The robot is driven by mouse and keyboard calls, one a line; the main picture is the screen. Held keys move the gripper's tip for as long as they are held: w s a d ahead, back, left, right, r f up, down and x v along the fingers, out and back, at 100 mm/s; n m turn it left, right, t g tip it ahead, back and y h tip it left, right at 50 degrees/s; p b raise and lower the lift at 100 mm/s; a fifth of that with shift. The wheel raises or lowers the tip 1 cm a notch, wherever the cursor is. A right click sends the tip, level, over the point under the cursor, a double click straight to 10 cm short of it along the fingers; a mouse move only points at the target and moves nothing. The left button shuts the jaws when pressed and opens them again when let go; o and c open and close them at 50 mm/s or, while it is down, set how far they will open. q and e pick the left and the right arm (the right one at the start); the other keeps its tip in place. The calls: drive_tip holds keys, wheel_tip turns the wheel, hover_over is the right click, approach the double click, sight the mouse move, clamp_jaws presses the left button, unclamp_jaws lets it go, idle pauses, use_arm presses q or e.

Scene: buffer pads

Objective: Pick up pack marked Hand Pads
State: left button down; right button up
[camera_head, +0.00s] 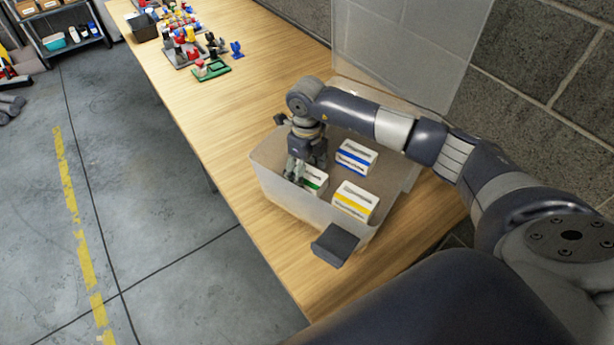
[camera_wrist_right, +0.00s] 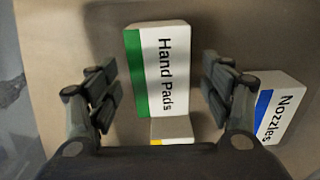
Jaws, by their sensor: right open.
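The Hand Pads pack (camera_wrist_right: 163,70) is a white box with a green stripe. In the right wrist view it lies between the two fingers of my right gripper (camera_wrist_right: 160,92), which is open, with a finger on either side. In the head view the same pack (camera_head: 315,181) sits in a translucent bin (camera_head: 305,205) on the wooden table, partly hidden by my right gripper (camera_head: 305,172), which reaches down into the bin from above. I cannot tell whether the fingers touch the pack. My left gripper is not in view.
A blue-striped Nozzles pack (camera_head: 355,156) and a yellow-striped pack (camera_head: 354,201) stand nearby in the bin. Small coloured parts (camera_head: 211,68) lie further along the table.

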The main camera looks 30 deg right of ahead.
drive_tip(key=shift+f, duration=0.85)
drive_tip(key=c, duration=1.2)
drive_tip(key=shift+r, duration=0.1)
drive_tip(key=shift+c, duration=0.2)
